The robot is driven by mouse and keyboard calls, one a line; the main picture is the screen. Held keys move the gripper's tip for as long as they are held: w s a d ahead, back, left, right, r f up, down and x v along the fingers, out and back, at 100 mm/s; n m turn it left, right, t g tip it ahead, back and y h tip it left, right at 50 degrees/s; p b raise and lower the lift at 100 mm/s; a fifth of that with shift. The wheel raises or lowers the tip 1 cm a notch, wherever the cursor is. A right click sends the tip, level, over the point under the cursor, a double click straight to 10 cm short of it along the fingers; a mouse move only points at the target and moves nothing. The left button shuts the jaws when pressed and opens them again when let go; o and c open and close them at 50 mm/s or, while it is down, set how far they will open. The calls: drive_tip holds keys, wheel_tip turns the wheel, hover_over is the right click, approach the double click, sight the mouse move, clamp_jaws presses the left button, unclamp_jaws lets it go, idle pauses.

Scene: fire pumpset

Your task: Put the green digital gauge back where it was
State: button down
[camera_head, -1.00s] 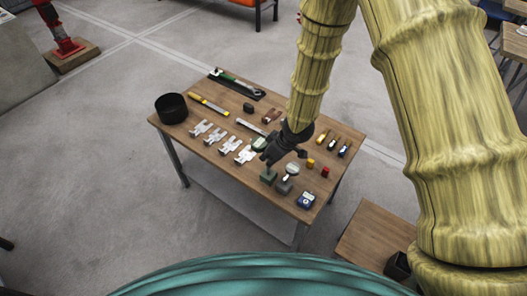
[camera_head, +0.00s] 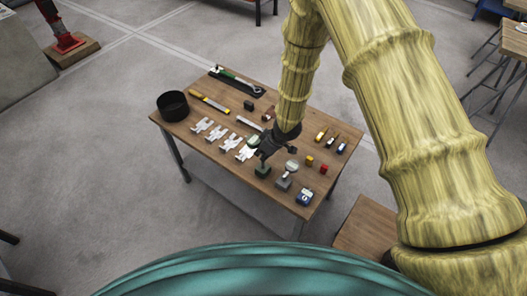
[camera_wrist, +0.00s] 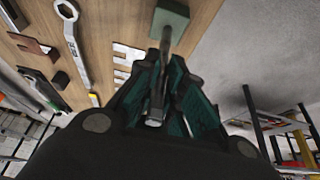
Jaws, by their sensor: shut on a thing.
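The green digital gauge has a dark green block base (camera_head: 263,171) and a pale round face with a green rim (camera_head: 253,142). It is at the front middle of the wooden table (camera_head: 222,158). My gripper (camera_head: 266,154) is shut on it between base and face, and the fingers hide part of it. In the wrist view, the green base (camera_wrist: 171,18) lies just beyond the fingertips, with a grey stem running back between the fingers of my gripper (camera_wrist: 160,70). I cannot tell whether the base touches the table or hangs slightly above it.
Close right of the green gauge stands a grey-based gauge (camera_head: 284,183), with a blue-and-white box (camera_head: 304,196) farther right. Silver parts (camera_head: 217,133) lie to the left. A black pan (camera_head: 173,106) stands at the left corner. A yellow block (camera_head: 309,160) is at the right.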

drive_tip(key=shift+f, duration=0.1)
drive_tip(key=c, duration=1.5)
unclamp_jaws()
drive_tip(key=shift+b+v, duration=1.1)
drive_tip(key=shift+v, duration=5.05)
drive_tip(key=s+d+f+m+g, duration=0.1)
drive_tip(key=s+d+f+m, duration=0.3)
drive_tip(key=s+f, duration=0.7)
drive_tip(key=s+d+f+m+h, duration=0.1)
drive_tip(key=s+d+f+m, duration=0.1)
drive_tip(key=s+d, duration=0.3)
drive_tip(key=s+d+f+m+g+h, duration=0.1)
drive_tip(key=s+d+f, duration=0.3)
drive_tip(key=s, duration=0.8)
drive_tip(key=s+d+f+m+h, duration=0.1)
drive_tip(key=s+d+f+m, duration=0.2)
drive_tip(key=s, duration=0.5)
drive_tip(key=shift+s+d+f+m+g+h, duration=0.1)
drive_tip(key=shift+d+m+g+h, duration=0.15)
drive_tip(key=shift+d, duration=0.45)
drive_tip(key=shift+s+d+f+m+g+h, duration=0.15)
drive_tip(key=shift+d+m, duration=0.2)
drive_tip(key=shift+d, duration=0.35)
drive_tip(key=shift+w+r, duration=0.1)
